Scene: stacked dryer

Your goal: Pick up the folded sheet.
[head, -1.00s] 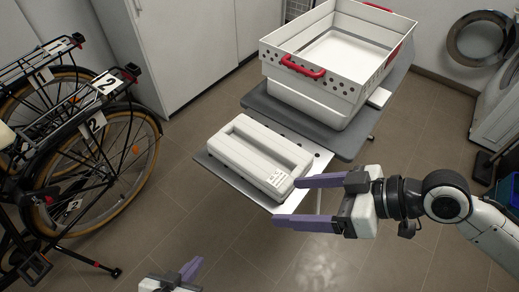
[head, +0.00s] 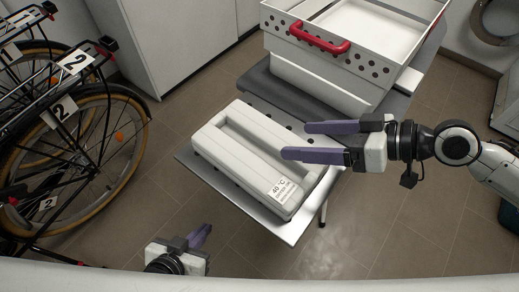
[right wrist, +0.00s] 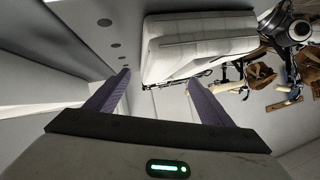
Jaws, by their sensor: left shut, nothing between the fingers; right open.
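The folded sheet (head: 232,140) is a thick white block with a long recess in its top and a "40 °C" label at its near right corner. It lies flat on a grey perforated board (head: 262,222). My right gripper (head: 294,141) is open and empty, its purple fingers pointing left at the sheet's right side; contact cannot be told. In the right wrist view the sheet (right wrist: 200,45) shows beyond the fingertips, more toward the right finger. My left gripper (head: 207,230) is shut and empty, low and to the left, apart from the board.
Bicycles (head: 75,130) stand on the left, white cabinets (head: 165,40) behind. An open round door (head: 497,25) is at the back right. The floor before the board is clear.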

